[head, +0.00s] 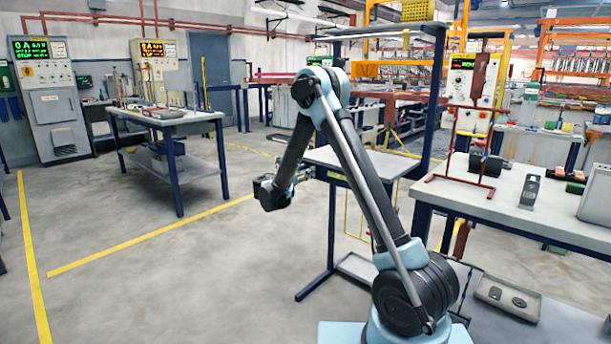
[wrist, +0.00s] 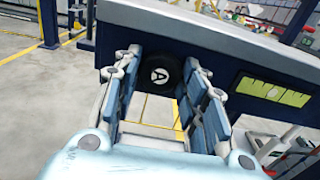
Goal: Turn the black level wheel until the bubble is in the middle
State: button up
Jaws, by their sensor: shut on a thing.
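The black level wheel (wrist: 160,75), with a pale spoked hub, sits under the edge of a grey-topped bench in the wrist view. My gripper (wrist: 161,66) has its blue-padded fingers on the left and right sides of the wheel and is shut on it. The yellow-green level (wrist: 272,91) is on the bench's dark front, right of the wheel. Dark marks show on it, but I cannot make out the bubble. In the head view my gripper (head: 301,175) is at the left end of the small bench (head: 362,160); the wheel cannot be made out there.
A workbench (head: 520,205) with a red frame stands on the right. A grey tray (head: 507,297) lies low at the lower right. Another table (head: 165,120) stands at the back left. The floor (head: 150,280) at the left is clear, with yellow lines.

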jog(key=m, duration=0.4)
dwell(0.4)
jog(key=o, duration=1.1)
jog(key=shift+c, duration=0.2)
jog(key=v, duration=1.2)
jog(key=shift+f, duration=0.1)
